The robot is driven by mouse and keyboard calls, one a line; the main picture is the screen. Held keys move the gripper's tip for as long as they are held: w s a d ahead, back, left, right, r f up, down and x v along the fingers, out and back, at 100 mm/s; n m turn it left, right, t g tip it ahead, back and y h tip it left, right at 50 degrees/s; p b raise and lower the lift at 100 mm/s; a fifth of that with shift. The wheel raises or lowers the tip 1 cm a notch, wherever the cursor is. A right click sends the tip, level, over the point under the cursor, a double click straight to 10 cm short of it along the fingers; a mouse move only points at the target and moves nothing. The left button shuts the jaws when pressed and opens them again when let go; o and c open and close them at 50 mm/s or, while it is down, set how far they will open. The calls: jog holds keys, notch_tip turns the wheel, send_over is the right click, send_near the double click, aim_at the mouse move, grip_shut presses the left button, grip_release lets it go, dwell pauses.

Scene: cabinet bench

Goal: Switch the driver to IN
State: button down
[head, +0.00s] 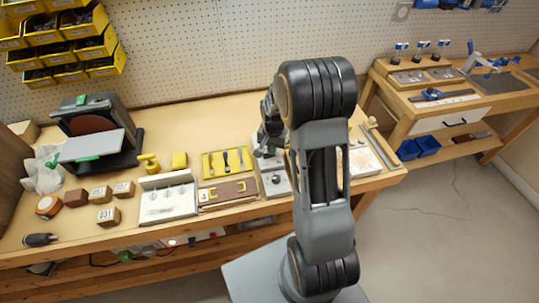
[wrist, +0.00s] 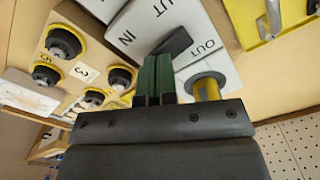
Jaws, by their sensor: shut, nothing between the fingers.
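A white block (wrist: 192,22) with printed IN and OUT lettering lies in front of my gripper in the wrist view. A dark lever-like piece (wrist: 173,42) lies on it, between the IN lettering and one OUT. A yellow and grey round part (wrist: 207,87) sits beside the other OUT. My gripper (wrist: 155,72) has green fingers that are shut and empty. Their tips are at the dark piece; I cannot tell whether they touch it. In the head view, the pale block (head: 273,182) stands on the bench below my gripper, partly hidden by my arm.
A board with several black-and-yellow round knobs (wrist: 64,41) is at the left of the wrist view. In the head view, a yellow tool tray (head: 227,163) and a brown case (head: 229,192) lie left of the block. A white panel (head: 167,201) lies farther left.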

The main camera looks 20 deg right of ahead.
jog(key=shift+f+b, duration=0.35)
jog(key=shift+f, duration=0.15)
jog(key=shift+r, duration=0.15)
jog(key=shift+r+p, duration=2.55)
jog(key=shift+r, duration=0.85)
